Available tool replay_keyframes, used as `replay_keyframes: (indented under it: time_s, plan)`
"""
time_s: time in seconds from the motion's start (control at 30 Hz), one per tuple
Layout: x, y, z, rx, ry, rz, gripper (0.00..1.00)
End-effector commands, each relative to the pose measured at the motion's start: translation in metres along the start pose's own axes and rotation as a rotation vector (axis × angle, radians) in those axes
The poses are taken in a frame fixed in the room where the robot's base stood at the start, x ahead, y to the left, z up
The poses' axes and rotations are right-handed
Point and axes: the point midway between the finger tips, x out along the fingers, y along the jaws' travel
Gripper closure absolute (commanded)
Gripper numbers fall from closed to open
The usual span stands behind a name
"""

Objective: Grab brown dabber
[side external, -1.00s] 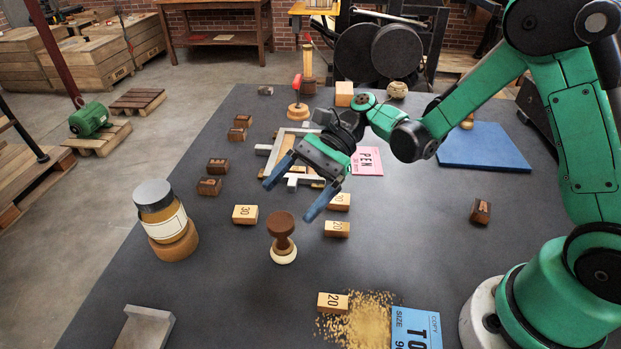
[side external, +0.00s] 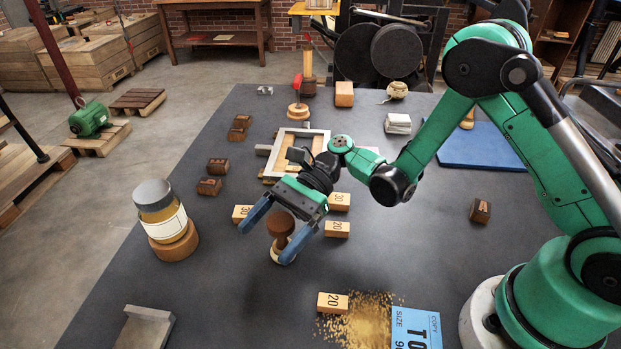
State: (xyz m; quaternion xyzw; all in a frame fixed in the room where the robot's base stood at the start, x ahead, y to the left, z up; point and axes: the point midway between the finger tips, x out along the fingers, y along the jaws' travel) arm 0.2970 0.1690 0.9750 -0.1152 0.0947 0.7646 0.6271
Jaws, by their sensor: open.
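The brown dabber (side external: 281,226) stands upright on the dark table, with a round brown top and a pale base. My gripper (side external: 266,246) is open, with its two blue fingers reaching down around the dabber. One finger is to the left of the dabber and the other crosses in front of the right part of its base. I cannot tell whether either finger touches it.
Wooden number blocks (side external: 337,229) lie close behind and right of the dabber, and another block (side external: 332,303) lies in front. A jar (side external: 163,212) on a round wooden base stands left. A grey metal piece (side external: 146,328) lies front left. A blue pad (side external: 485,147) is back right.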

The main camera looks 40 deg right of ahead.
Motion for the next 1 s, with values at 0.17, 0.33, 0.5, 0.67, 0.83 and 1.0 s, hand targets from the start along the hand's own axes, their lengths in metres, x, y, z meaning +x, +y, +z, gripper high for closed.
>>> replay_keyframes:
  time_s: [0.17,0.33,0.5,0.67,0.83,1.0]
  plan:
    - [0.0,0.0,0.0,0.0,0.0,0.0,0.51]
    - [0.0,0.0,0.0,0.0,0.001,0.0,1.0]
    - [-0.001,0.0,0.0,0.0,0.0,0.0,1.0]
    - [-0.001,0.0,0.002,0.0,0.0,0.0,1.0]
    - [-0.004,-0.001,0.011,0.0,0.0,0.0,1.0]
    - [-0.011,0.0,0.036,0.0,0.0,0.0,1.0]
